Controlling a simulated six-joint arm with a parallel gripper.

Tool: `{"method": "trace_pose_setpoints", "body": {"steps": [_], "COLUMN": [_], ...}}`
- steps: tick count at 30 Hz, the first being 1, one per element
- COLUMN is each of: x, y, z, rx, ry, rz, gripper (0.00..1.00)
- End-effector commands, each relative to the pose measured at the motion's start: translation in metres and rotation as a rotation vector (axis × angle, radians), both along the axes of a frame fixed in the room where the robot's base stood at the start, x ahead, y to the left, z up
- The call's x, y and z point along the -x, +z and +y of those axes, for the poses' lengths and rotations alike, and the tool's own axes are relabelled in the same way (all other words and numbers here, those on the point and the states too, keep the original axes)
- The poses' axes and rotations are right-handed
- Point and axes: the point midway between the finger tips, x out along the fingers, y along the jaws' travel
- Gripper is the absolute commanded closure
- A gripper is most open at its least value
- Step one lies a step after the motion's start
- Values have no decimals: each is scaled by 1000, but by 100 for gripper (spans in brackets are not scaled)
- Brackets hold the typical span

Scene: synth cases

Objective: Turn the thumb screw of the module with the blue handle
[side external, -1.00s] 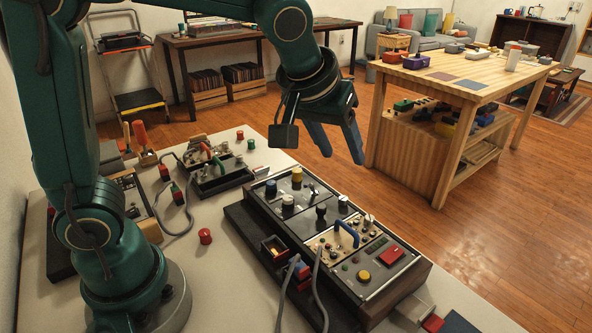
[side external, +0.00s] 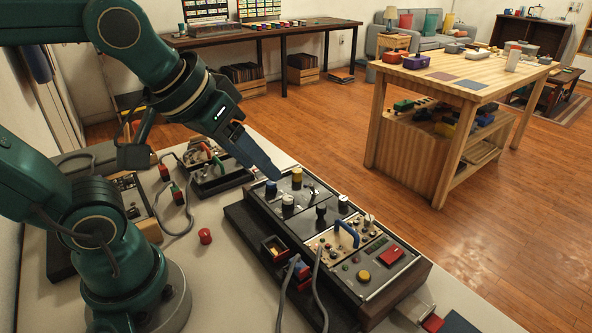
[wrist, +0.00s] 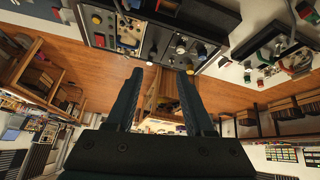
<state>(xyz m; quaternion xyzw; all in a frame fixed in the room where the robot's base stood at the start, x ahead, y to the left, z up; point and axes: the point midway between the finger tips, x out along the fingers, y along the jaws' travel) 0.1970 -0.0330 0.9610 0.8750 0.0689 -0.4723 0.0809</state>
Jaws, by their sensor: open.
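The module with the blue handle is a beige panel (side external: 325,245) set in the dark console (side external: 409,278), right of its middle in the side view. The blue handle (side external: 347,231) arches over it, with small knobs and screws around it. Which one is the thumb screw is too small to tell. In the wrist view the beige panel (wrist: 129,31) shows near the top edge. My gripper (side external: 275,174) is over the console's far left end, apart from the module. It is empty, its fingers (wrist: 162,87) spread in the wrist view.
The console also carries a blue knob (side external: 271,187), a yellow knob (side external: 297,175), a red block (side external: 391,254) and a yellow button (side external: 364,275). Grey cables (side external: 318,285) rise by its near side. A red cap (side external: 205,236) stands on the pale bench (side external: 225,290).

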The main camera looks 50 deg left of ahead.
Motion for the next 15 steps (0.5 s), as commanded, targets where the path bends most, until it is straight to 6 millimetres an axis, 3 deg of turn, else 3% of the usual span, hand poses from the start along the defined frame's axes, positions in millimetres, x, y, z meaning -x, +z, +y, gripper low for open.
{"method": "trace_pose_setpoints", "body": {"steps": [9,15], "x": [41,41], "y": [-37,-30], "z": [-8,-8], "rx": [-57,-138], "ry": [-188,-323], "rz": [95,100], "gripper": [47,47]}}
